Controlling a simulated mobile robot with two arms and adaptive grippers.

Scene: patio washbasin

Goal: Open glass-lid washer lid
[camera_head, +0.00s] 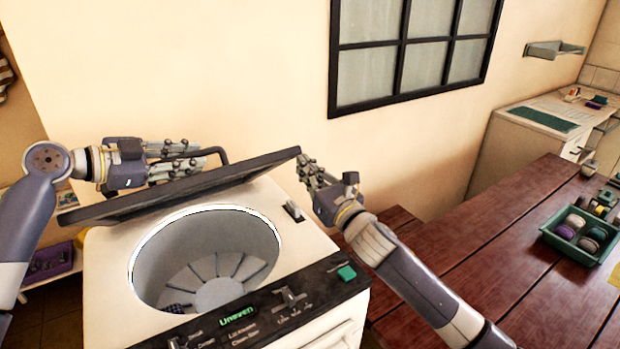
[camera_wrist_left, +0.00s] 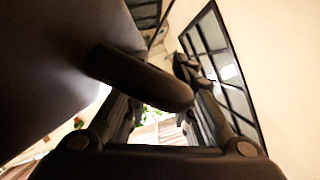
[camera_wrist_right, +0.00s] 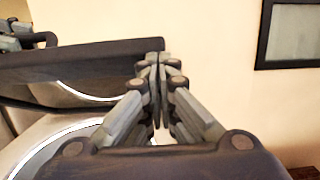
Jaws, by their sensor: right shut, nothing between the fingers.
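The white washer (camera_head: 110,265) stands with its dark-framed lid (camera_head: 215,182) raised and tilted above the round drum opening (camera_head: 210,258). A dark loop handle (camera_head: 213,156) is on the lid; it also shows in the left wrist view (camera_wrist_left: 145,78). My left gripper (camera_head: 200,160) is behind the lid, its fingers apart with the handle close in front of and partly between them. My right gripper (camera_head: 308,168) is shut and empty, its tips at the lid's right end. In the right wrist view its closed fingers (camera_wrist_right: 158,65) overlap the lid edge (camera_wrist_right: 85,62); contact is unclear.
The washer's control panel (camera_head: 255,305) has a lit display and a green button. A wooden table (camera_head: 490,255) with a green tray (camera_head: 552,235) of round items stands at the right. A wall with a window (camera_head: 415,50) is behind. A purple item (camera_head: 50,262) sits at left.

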